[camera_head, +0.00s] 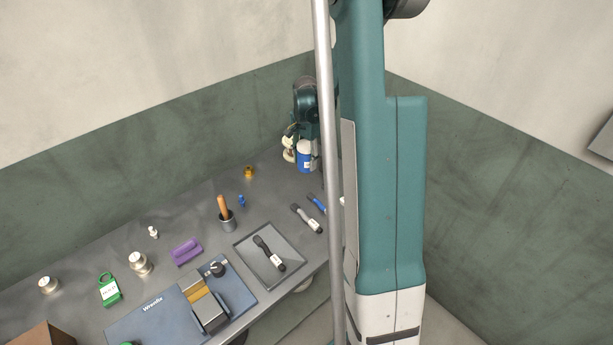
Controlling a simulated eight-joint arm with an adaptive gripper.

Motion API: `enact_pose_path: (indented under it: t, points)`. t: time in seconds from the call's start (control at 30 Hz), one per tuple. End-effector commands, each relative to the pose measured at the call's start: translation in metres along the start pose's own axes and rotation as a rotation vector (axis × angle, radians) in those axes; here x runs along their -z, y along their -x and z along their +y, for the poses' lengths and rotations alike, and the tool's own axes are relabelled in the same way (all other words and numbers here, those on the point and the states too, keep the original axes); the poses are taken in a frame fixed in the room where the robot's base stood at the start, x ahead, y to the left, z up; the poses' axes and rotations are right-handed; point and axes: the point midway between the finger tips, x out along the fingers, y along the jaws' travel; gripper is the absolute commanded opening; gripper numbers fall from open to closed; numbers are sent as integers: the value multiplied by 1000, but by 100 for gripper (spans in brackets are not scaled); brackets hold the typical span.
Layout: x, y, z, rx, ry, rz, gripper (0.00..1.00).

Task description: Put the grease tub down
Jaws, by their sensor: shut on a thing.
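The grease tub, taken to be the blue tub with a white top (305,161), is near the far right end of the grey bench. My gripper (303,142) is right at its top, pointing down, and is shut on it. The fingertips are small and partly hidden, and I cannot tell whether the tub's base touches the bench top.
A cream item (288,150) stands just left of the tub. A small amber piece (249,172) lies further left on the bench (195,212). Dark-handled tools (306,218) and a grey tray (296,255) lie nearer. Bare bench lies between the amber piece and the tub.

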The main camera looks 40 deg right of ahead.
Motion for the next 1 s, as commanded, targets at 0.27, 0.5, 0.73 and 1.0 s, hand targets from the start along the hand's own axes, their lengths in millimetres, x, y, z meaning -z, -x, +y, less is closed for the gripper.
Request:
enact_pose_path:
  t: [0.27,0.5,0.73,1.0]
  points:
    - [0,-34,0,0,0,0,19]
    - [0,-37,0,0,0,0,19]
    - [0,-40,0,0,0,0,19]
    - [0,-66,-1,0,0,0,19]
